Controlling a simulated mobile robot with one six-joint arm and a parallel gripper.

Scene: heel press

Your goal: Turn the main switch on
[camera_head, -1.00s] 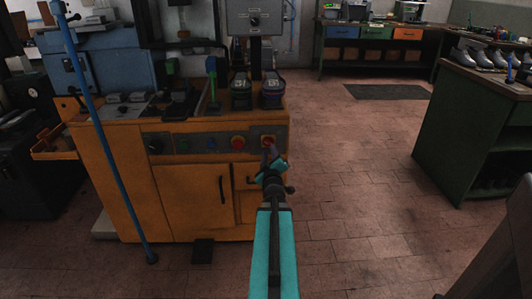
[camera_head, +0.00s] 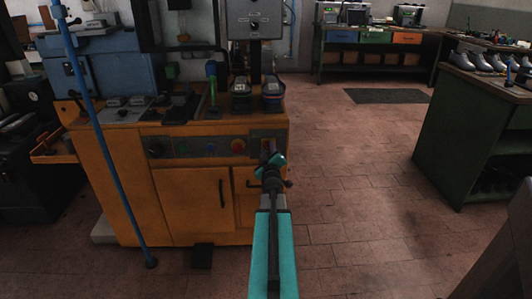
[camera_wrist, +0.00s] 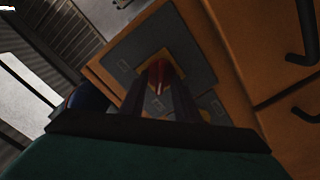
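The main switch is a red knob on a yellow plate, set in a grey panel on the orange cabinet. In the wrist view the red knob (camera_wrist: 158,76) lies between the two dark fingers of my gripper (camera_wrist: 161,88), close by on both sides. Whether the fingers press on it cannot be seen. In the head view my gripper (camera_head: 268,157) is at the right end of the cabinet's control panel and covers most of the switch (camera_head: 266,145).
The orange cabinet (camera_head: 190,205) carries a round red button (camera_head: 237,146), other controls and a black handle (camera_head: 221,193). A blue pole (camera_head: 113,165) leans in front at left. A green bench (camera_head: 450,140) stands at right. The floor between is clear.

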